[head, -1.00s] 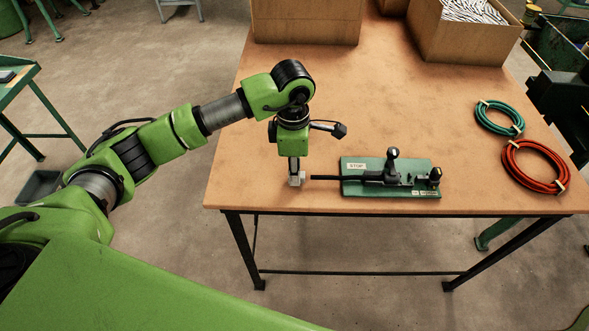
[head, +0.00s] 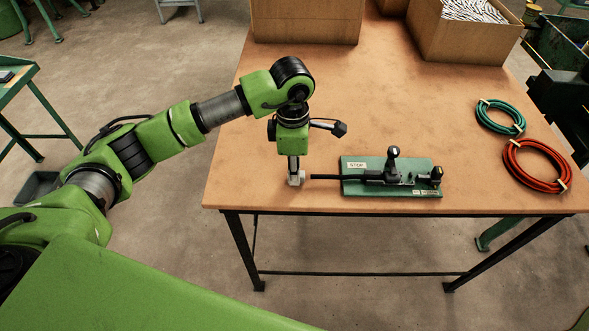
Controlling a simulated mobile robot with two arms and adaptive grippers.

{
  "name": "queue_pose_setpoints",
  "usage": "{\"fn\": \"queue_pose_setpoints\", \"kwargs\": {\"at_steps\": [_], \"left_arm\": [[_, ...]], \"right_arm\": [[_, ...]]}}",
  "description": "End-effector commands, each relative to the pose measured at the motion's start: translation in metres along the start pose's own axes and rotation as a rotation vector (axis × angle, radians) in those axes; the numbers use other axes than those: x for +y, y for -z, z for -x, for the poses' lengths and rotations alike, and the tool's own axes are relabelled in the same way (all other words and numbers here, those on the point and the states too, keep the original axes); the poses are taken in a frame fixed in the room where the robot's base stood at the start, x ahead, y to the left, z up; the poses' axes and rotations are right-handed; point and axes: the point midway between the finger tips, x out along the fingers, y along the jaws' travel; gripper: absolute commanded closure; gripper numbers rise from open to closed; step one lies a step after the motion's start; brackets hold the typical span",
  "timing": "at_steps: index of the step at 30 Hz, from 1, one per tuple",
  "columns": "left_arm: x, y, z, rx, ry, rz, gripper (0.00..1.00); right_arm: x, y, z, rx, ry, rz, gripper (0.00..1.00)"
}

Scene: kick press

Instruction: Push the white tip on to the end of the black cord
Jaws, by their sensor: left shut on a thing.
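My left gripper (head: 294,172) points down near the front left of the table and is shut on the white tip (head: 297,179). The fingers hide part of the tip. The black cord (head: 325,177) sticks out to the left from a green clamp fixture (head: 412,188) marked STOP. The cord's free end lies just right of the tip, roughly in line with it. A small gap seems to show between tip and cord, but I cannot tell for sure whether they touch. My right gripper is not in view.
The wooden table (head: 270,110) is clear around my left gripper. A green cable coil (head: 500,117) and a red one (head: 536,165) lie at the right. A cardboard box (head: 306,20) and a box of white pieces (head: 462,38) stand at the back.

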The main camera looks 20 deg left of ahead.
Motion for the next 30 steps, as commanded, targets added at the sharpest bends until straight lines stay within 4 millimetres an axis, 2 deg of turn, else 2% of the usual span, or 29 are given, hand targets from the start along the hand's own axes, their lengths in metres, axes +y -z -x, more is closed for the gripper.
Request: {"fn": "queue_pose_setpoints", "kwargs": {"at_steps": [30], "left_arm": [[0.0004, 0.0, 0.0006, 0.0, -0.001, 0.0, 0.98]], "right_arm": [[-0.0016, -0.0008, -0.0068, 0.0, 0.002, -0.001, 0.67]]}}
